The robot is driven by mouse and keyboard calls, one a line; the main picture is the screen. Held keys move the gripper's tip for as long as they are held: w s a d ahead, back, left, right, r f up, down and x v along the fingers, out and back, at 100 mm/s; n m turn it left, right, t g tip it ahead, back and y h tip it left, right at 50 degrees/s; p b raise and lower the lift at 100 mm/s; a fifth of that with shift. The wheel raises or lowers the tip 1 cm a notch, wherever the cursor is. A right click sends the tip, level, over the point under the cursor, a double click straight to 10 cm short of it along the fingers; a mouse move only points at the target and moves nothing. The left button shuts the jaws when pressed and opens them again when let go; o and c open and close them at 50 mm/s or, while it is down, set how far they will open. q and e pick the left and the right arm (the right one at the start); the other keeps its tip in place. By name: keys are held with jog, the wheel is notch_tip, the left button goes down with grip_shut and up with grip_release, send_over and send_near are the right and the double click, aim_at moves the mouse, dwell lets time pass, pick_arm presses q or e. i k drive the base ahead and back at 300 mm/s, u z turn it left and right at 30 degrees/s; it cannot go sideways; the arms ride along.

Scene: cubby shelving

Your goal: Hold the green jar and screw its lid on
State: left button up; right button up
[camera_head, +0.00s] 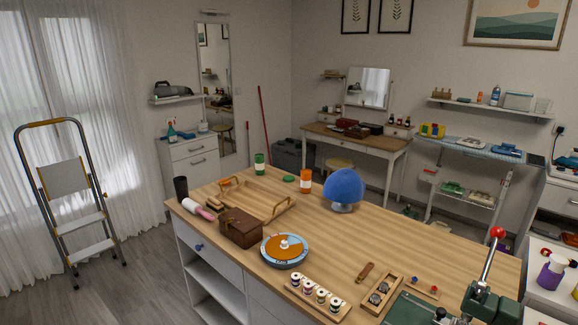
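A small green jar (259,168) with a white band stands upright at the far edge of the wooden worktop, behind the wooden tray. A flat green disc (289,178), which looks like a lid, lies on the worktop to the right of the jar and apart from it. The jar's mouth is too small to make out. Neither of my grippers is in view.
An orange and white jar (305,185) stands right of the disc. The wooden tray (270,214), a brown box (240,230), a round dial (285,262) and a blue dome (344,186) crowd the worktop (420,245). A green lever press (483,301) stands at right.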

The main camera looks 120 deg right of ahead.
aim_at(259, 164)
jog(key=z, duration=3.9)
